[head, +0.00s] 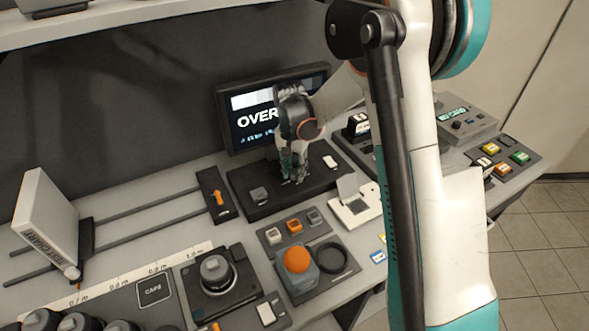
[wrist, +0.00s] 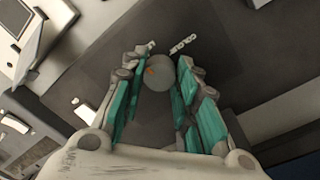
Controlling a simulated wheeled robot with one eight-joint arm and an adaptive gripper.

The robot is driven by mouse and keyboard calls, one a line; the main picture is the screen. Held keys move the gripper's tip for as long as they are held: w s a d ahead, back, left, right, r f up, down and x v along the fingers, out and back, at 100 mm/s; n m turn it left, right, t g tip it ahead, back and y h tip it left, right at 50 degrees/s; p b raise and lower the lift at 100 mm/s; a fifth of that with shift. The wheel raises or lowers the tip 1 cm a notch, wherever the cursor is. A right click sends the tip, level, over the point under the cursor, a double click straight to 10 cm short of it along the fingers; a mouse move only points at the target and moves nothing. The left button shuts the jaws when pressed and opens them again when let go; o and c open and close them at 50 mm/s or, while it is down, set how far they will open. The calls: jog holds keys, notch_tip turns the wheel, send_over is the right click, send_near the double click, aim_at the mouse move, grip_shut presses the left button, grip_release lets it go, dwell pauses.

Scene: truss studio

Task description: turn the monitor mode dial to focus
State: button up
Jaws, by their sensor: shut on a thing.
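The monitor (head: 243,128) stands at the back of the bench, and its screen shows "OVER" with the rest hidden behind my gripper. My gripper (head: 294,181) points down at the dark panel (head: 245,180) in front of the monitor. In the wrist view, my gripper (wrist: 162,62) has its teal-padded fingers on either side of a round grey dial (wrist: 160,74) with a small orange mark, and is shut on it. A "COLOR" label (wrist: 186,44) shows beside the dial; another label is mostly hidden by a finger. My fingers hide the dial in the head view.
A small grey knob (head: 258,195) and a white switch (head: 330,161) flank my gripper on the panel. In front are a row of buttons (head: 294,226), an orange dome button (head: 297,259) and a white card stand (head: 355,206). A slider (head: 217,197) is at left.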

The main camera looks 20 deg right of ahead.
aim_at(293, 173)
jog(key=n, duration=0.6)
jog(key=shift+b, duration=0.4)
jog(key=n, duration=0.6)
jog(key=shift+s+t, duration=0.1)
jog(key=shift+t, duration=0.2)
jog(key=o, duration=1.1)
jog(key=shift+r, duration=0.1)
jog(key=r, duration=1.1)
jog(key=shift+s+a+r, duration=0.1)
jog(key=shift+a+r, duration=0.15)
jog(key=shift+r, duration=0.1)
jog(key=shift+r, duration=0.1)
